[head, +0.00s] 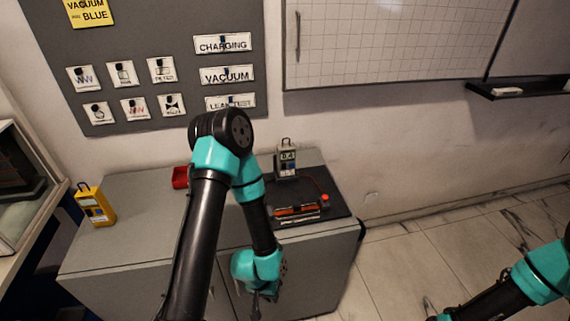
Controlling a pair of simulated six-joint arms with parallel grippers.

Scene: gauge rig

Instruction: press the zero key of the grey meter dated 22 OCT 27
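A grey meter (287,164) with a hanging loop on top stands on the cabinet at the back, at the left part of a dark mat. Its small display seems to read 0.4. Its date label and individual keys are too small to read. My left arm crosses the middle of the view, and its gripper (264,299) hangs low in front of the cabinet, well apart from the meter. Its fingers are too small and dark to judge. My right arm enters at the lower right; its gripper is mostly cut off at the bottom edge.
A yellow meter (95,204) stands at the cabinet's left end. A red bin (180,177) is partly behind my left arm. A device with red parts (298,211) lies on the dark mat (337,208), in front of the grey meter.

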